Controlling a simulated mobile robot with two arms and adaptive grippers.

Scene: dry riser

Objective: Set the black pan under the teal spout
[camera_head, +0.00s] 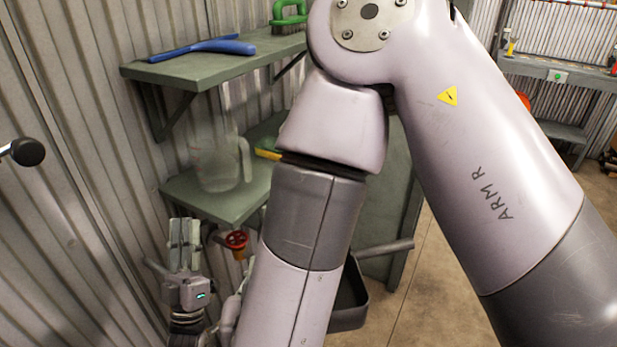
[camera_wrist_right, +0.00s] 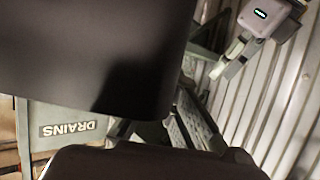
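The black pan (camera_head: 350,305) shows low in the middle of the head view, partly hidden behind my right arm. Its grey handle (camera_head: 385,248) points right. A large dark shape, probably the pan, fills the upper left of the right wrist view. I cannot make out the teal spout.
A red valve wheel (camera_head: 237,241) is beside my left gripper. A clear jug (camera_head: 218,165) stands on the lower green shelf (camera_head: 225,207). A "DRAINS" label (camera_wrist_right: 67,129) shows in the wrist view.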

